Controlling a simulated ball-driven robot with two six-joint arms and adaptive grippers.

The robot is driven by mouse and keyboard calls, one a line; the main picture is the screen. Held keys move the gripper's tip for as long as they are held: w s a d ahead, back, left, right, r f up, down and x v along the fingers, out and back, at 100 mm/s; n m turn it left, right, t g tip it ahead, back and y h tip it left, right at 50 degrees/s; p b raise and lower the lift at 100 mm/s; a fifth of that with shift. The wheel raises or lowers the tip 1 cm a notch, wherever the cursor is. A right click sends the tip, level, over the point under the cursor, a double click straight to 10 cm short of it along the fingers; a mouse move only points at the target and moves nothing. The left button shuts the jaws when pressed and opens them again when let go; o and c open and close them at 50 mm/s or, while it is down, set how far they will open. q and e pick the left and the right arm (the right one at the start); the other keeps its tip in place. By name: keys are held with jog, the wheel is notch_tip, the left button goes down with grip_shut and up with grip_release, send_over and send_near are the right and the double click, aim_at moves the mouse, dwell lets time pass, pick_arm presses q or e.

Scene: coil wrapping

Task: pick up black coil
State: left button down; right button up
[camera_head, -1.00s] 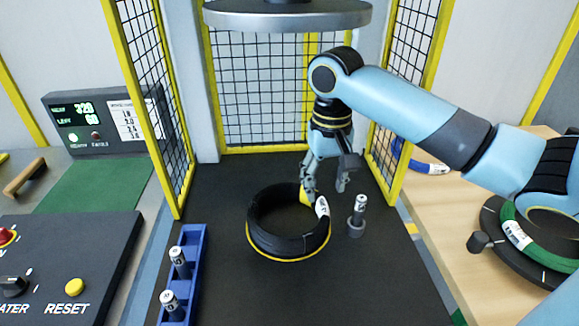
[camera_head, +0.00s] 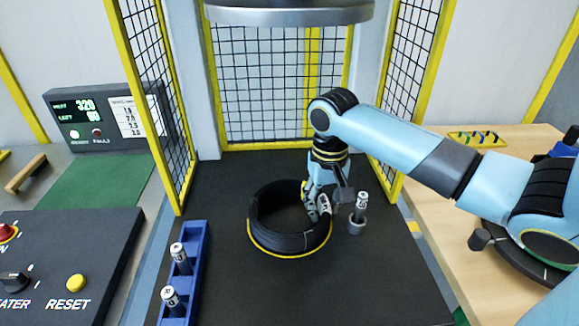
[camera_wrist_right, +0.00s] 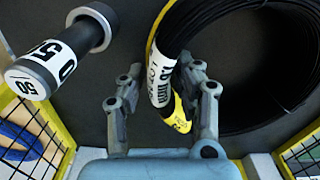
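My right gripper (camera_head: 322,208) is down at the coil's right rear rim, pointing downward. In the right wrist view my right gripper (camera_wrist_right: 160,105) has its fingers apart, one on each side of the labelled part of the coil (camera_wrist_right: 190,35). Neither finger is clearly pressed on it. My left gripper is not in view.
A grey post with a labelled cylinder (camera_head: 360,207) stands close to the right of the coil. A blue rack (camera_head: 195,262) with labelled cylinders is at the left. Yellow-framed mesh panels (camera_head: 265,100) enclose the area, and a round grey plate (camera_head: 290,12) hangs above.

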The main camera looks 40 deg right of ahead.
grip_shut()
jog(key=shift+r, duration=0.2)
